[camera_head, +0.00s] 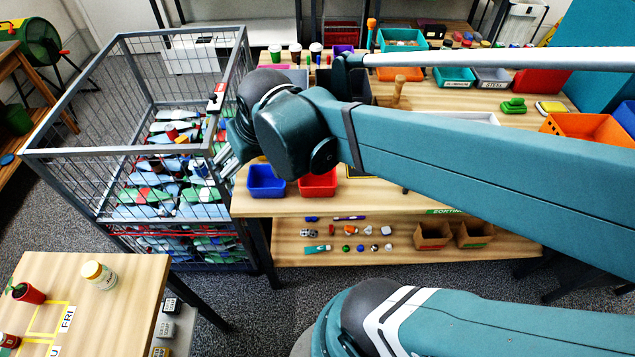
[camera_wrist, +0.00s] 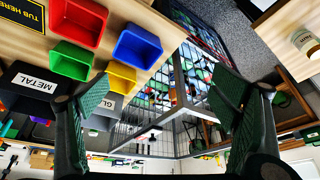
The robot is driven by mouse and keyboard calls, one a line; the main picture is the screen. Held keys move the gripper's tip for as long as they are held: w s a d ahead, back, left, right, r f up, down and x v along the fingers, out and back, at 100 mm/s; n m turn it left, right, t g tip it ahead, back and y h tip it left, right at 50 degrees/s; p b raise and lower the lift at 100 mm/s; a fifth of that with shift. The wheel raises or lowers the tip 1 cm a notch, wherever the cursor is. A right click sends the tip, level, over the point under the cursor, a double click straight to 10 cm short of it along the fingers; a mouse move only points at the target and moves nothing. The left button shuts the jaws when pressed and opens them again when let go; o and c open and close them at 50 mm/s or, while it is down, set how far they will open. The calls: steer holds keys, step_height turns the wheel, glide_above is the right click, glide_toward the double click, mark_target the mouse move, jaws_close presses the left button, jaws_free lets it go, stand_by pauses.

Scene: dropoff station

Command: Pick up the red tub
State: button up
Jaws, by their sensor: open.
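The red tub (camera_head: 318,184) is small and open-topped, near the front edge of the sorting table, just right of the blue tub (camera_head: 266,181). It also shows in the wrist view (camera_wrist: 79,20), at the upper left, cut by the top edge. My gripper (camera_head: 227,165) is open and empty, by the cage's right side, left of the blue tub and apart from the red tub. In the wrist view the two fingers (camera_wrist: 165,95) are wide apart with no object between them. My arm hides part of the table behind the red tub.
The wire cage (camera_head: 222,100) of bottles and cartons stands left of the table. Green (camera_wrist: 71,61) and yellow (camera_wrist: 121,77) tubs sit close to the red and blue ones. A lower shelf (camera_head: 400,257) holds small items.

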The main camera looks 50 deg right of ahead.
steer(key=d+f+m+g, duration=0.3)
steer(key=d+f, duration=0.4)
steer(key=d, duration=0.3)
steer(key=m+g+p, duration=0.1)
steer(key=m+g, duration=0.1)
steer(key=m, duration=0.1)
glide_toward(317, 180)
steer(key=s+a+r, duration=0.1)
steer(key=s, duration=0.1)
steer(key=shift+s+a+r+y, duration=0.1)
steer(key=shift+a+r+y, duration=0.1)
steer(key=shift+y, duration=0.2)
steer(key=shift+f, duration=0.15)
steer(key=shift+f, duration=1.2)
steer(key=shift+f, duration=0.1)
steer(key=shift+d+f+b, duration=0.1)
steer(key=shift+f+b, duration=0.4)
steer(key=shift+f, duration=2)
steer(key=shift+c, duration=0.5)
steer(key=c, duration=0.9)
